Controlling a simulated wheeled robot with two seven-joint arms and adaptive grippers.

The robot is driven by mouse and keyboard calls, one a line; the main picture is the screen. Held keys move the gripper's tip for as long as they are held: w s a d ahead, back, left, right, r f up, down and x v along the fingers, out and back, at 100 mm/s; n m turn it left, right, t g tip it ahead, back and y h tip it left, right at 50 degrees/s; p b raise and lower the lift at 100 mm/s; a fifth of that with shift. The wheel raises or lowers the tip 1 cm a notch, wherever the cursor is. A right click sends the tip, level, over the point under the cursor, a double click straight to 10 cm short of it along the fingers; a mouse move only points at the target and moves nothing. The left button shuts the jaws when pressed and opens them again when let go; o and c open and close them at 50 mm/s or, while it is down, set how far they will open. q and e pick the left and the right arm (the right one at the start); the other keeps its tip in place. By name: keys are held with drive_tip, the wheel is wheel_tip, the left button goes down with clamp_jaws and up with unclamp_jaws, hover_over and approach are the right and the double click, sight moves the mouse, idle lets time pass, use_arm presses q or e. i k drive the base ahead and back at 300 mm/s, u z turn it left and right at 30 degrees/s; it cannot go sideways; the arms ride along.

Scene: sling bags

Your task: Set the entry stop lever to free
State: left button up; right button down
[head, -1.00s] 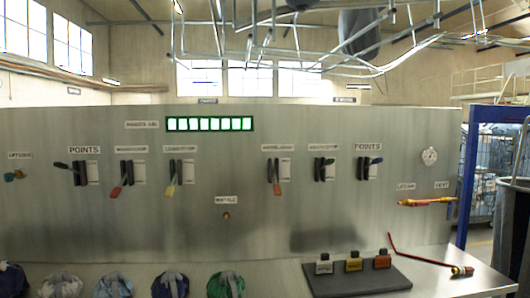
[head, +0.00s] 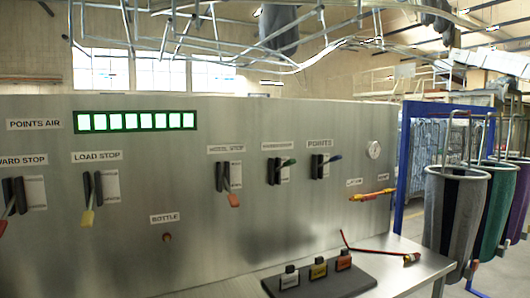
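A grey metal panel carries a row of levers, and no label clearly reads as entry stop. The lever under "LOAD STOP" has a yellow handle (head: 88,217) pointing down. Left of it, a lever with a red handle (head: 4,228), its label cut to "ARD STOP", also points down. A lever with an orange-red handle (head: 233,200) points down under a blurred label ending in "STOP". Right of it, a green-handled lever (head: 287,162) sticks out to the right under a blurred label. A blue-handled lever (head: 335,158) under "POINTS" also sticks out right. Neither gripper shows.
A lit green indicator strip (head: 135,122) sits by "POINTS AIR". A dark tray (head: 330,284) with several small blocks and a red rod (head: 380,252) lie on the bench below. Hanging bags (head: 457,215) and a blue frame (head: 403,165) stand at right. A metal rail structure hangs overhead.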

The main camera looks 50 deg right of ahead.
sight(290, 162)
drive_tip(key=z, duration=0.15)
drive_tip(key=i, duration=0.7)
drive_tip(key=z, duration=1.2)
drive_tip(key=i, duration=0.6)
drive_tip(key=z, duration=0.7)
